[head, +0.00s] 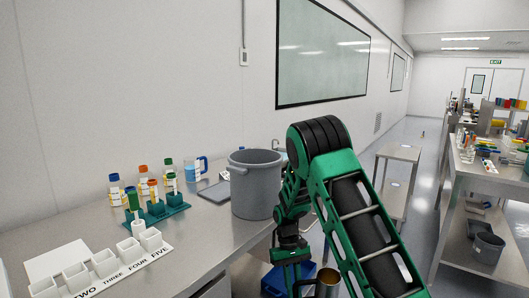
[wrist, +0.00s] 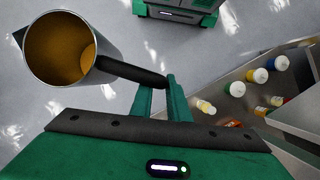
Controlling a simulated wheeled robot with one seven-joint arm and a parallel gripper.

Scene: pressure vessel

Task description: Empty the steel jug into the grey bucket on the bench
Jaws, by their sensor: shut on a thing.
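The steel jug (wrist: 32,65) is in the upper left of the wrist view, its open mouth facing the camera. Its inside looks amber-brown, with a brighter orange patch at one side; how full it is I cannot tell. My gripper (wrist: 163,92) is shut on the jug's black handle. In the head view the jug (head: 328,284) shows at the bottom edge, partly cut off, in front of the bench and lower than its top. The grey bucket (head: 256,190) stands upright on the bench, left of my arm; its inside is mostly hidden.
The steel bench (head: 195,232) also holds a green rack (head: 165,213), several capped bottles (head: 116,190), a blue-labelled white container (head: 193,171) and white numbered bins (head: 104,263). Steel tables (head: 398,153) stand to the right. The wrist view shows open floor (wrist: 110,100) around the jug.

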